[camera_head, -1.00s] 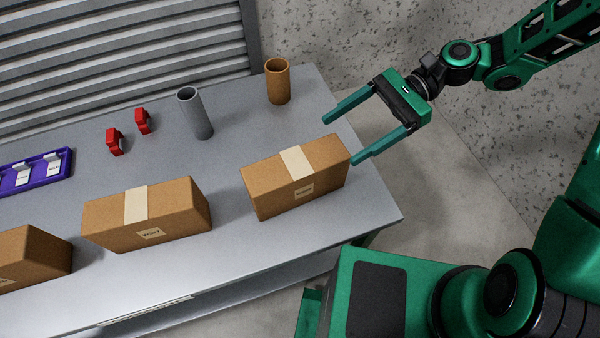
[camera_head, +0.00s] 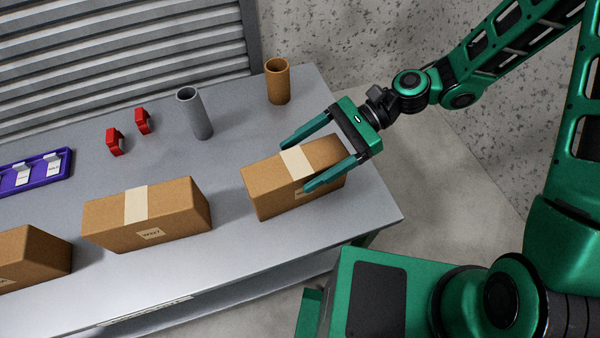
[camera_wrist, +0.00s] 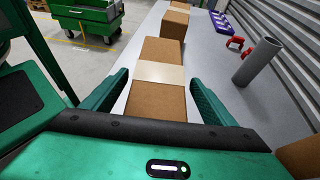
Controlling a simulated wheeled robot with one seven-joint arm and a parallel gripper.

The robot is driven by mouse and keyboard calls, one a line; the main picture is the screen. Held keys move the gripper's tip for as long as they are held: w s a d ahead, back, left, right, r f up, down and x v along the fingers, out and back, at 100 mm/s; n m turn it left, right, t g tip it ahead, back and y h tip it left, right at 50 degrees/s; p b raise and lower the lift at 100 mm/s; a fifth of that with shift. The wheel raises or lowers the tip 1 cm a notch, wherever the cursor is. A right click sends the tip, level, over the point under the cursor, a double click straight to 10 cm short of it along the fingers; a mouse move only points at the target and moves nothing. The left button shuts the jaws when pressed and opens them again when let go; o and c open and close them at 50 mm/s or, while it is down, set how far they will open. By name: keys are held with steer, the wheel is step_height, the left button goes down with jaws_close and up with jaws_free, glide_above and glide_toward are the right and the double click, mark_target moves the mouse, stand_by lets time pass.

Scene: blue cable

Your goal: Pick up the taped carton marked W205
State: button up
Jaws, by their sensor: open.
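A brown taped carton (camera_head: 262,185) sits at the right end of the grey table; my gripper covers most of its front label, so I cannot read its marking. In the wrist view this carton (camera_wrist: 155,102) lies between my fingers. My gripper (camera_head: 292,166) is open, its two fingers reaching over the carton from the right, one along each long side. I cannot tell whether they touch it. A second taped carton (camera_head: 178,213) stands to its left, its label too small to read surely. A third carton (camera_head: 30,260) is partly cut off at the left edge.
On the table (camera_head: 232,265), behind the cartons, stand a grey cylinder (camera_head: 197,115), a brown cylinder (camera_head: 278,85), two red pieces (camera_head: 114,142) and a purple tray (camera_head: 50,178). A slatted shutter (camera_head: 120,60) rises behind. A green cart (camera_wrist: 88,18) shows in the wrist view.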

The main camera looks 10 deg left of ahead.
steer(key=shift+c, duration=0.3)
steer(key=shift+a, duration=0.1)
jaws_close()
